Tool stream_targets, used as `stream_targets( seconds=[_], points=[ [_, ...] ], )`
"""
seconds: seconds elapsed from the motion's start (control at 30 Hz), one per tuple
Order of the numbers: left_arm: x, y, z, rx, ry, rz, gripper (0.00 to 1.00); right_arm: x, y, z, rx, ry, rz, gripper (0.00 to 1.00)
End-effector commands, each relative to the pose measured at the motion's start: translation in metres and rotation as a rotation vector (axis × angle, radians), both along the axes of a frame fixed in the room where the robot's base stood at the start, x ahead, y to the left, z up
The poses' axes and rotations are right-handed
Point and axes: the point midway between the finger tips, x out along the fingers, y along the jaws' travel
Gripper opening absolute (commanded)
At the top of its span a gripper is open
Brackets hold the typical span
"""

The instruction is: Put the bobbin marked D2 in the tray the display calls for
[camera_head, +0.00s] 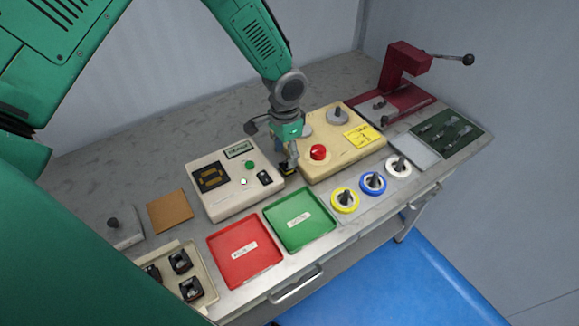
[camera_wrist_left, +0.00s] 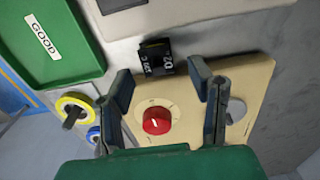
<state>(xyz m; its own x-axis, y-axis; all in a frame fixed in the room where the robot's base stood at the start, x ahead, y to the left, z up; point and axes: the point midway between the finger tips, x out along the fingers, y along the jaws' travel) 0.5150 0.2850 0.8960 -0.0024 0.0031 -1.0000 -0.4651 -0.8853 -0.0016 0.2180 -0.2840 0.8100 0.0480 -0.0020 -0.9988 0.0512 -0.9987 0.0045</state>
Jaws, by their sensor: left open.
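A black bobbin (camera_wrist_left: 155,57) sits on the grey bench between the tester and the beige winder base; its white lettering is upside down in the wrist view and seems to include D2. It shows partly in the head view (camera_head: 288,169), below my left gripper (camera_head: 284,160). My left gripper also shows in the wrist view (camera_wrist_left: 161,78), open, its fingertips on either side just short of the bobbin. The green tray (camera_head: 300,218) is labelled GOOD in the wrist view. The red tray (camera_head: 245,252) has an unreadable label. The tester's display (camera_head: 239,149) is too small to read.
The cream tester (camera_head: 227,200) and beige winder base (camera_head: 343,158), with a red knob (camera_head: 318,152), flank the bobbin closely. Yellow, blue and white spools (camera_head: 372,183) stand at front right. A tray at lower left holds dark bobbins (camera_head: 180,262). Both coloured trays look empty.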

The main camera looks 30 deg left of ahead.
Motion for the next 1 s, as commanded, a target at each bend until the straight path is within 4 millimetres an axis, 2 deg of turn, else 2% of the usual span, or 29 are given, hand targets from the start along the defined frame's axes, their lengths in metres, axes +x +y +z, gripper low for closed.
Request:
stream_targets(
  seconds=[0.13,0.4,0.7,0.73,0.83,1.0],
  points=[
    [0.001,-0.001,-0.01,0.0,0.001,0.001,0.48,0.0,0.0,0.002,0.0,0.0,0.0,0.4],
    [0.004,-0.004,-0.049,0.0,0.001,0.001,0.48,0.0,0.0,0.008,0.0,-0.001,0.0,0.4],
    [0.004,-0.005,-0.055,0.001,0.0,0.0,0.48,0.0,0.0,0.008,0.0,0.0,0.0,0.4],
    [0.004,-0.004,-0.055,0.001,0.0,0.0,0.45,0.0,0.0,0.008,0.0,0.0,0.0,0.4],
    [0.005,-0.004,-0.055,0.0,0.0,0.0,0.1,0.0,0.0,0.008,0.0,0.0,0.0,0.4],
    [0.005,-0.004,-0.055,0.0,0.0,0.0,0.02,0.0,0.0,0.008,0.0,0.0,0.0,0.4]
  ],
)
